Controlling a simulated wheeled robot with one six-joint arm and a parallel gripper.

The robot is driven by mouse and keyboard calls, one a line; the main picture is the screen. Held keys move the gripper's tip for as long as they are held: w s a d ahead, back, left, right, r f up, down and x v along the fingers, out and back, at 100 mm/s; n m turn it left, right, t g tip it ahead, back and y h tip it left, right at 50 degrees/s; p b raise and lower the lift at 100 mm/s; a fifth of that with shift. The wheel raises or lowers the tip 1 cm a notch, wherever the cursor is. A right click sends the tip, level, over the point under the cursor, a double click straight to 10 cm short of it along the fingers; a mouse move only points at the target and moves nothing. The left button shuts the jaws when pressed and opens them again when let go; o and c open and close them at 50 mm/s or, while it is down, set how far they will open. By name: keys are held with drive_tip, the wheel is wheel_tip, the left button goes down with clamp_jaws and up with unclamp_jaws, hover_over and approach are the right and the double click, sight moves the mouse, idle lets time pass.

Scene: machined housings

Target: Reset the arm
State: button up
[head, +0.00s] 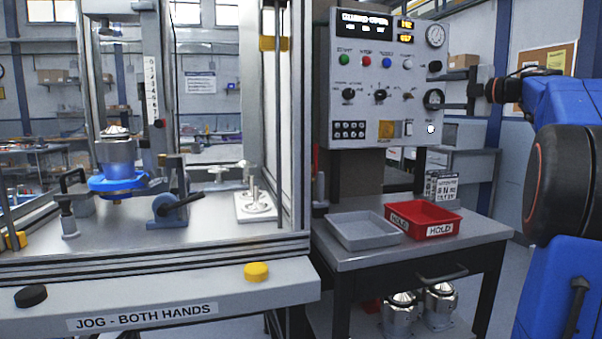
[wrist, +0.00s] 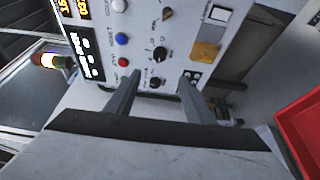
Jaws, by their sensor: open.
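My arm, blue with black joints, stands at the right of the head view, and its far end reaches left toward the control panel (head: 385,80). My gripper's fingers are hard to make out in the head view. In the wrist view my gripper (wrist: 152,90) is open, with its two grey fingers apart and nothing between them. The control panel (wrist: 140,40) fills the space ahead of the fingers, turned on its side, with its knobs and coloured buttons showing. I cannot tell how far the fingertips are from the panel.
A side table (head: 365,262) holds a grey tray (head: 345,243) and a red HOLD tray (head: 425,234). Machined housings (head: 400,318) stand on its lower shelf. At left, a press station holds a housing (head: 115,155) on a blue fixture (head: 118,184). A yellow button (head: 256,271) sits on its front ledge.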

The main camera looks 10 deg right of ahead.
drive_tip(key=s+a+m+t+h, duration=0.2)
drive_tip(key=a+m+t+h, duration=0.3)
drive_tip(key=a+m+h, duration=0.55)
drive_tip(key=s+a+f+m+g, duration=0.3)
drive_tip(key=s+f+m, duration=0.15)
drive_tip(key=f, duration=0.65)
drive_tip(key=s+a+f+m+g+h, duration=0.15)
drive_tip(key=s+f+m+g, duration=0.35)
drive_tip(key=f, duration=0.5)
drive_tip(key=s+a+f+m+g, duration=0.25)
drive_tip(key=s+f, duration=0.35)
drive_tip(key=f, duration=0.5)
drive_tip(key=s+a+f+g+y, duration=0.2)
drive_tip(key=s+a+f, duration=0.4)
drive_tip(key=s+f, duration=0.3)
drive_tip(key=s+a+f+g+y, duration=0.2)
drive_tip(key=s+a+f+g, duration=0.2)
drive_tip(key=s+f, duration=0.6)
wheel_tip(320, 180, down, 2)
drive_tip(key=a, duration=0.2)
drive_tip(key=shift+s+a+f+y, duration=0.2)
drive_tip(key=shift+s+a+y, duration=0.1)
drive_tip(key=shift+a, duration=0.1)
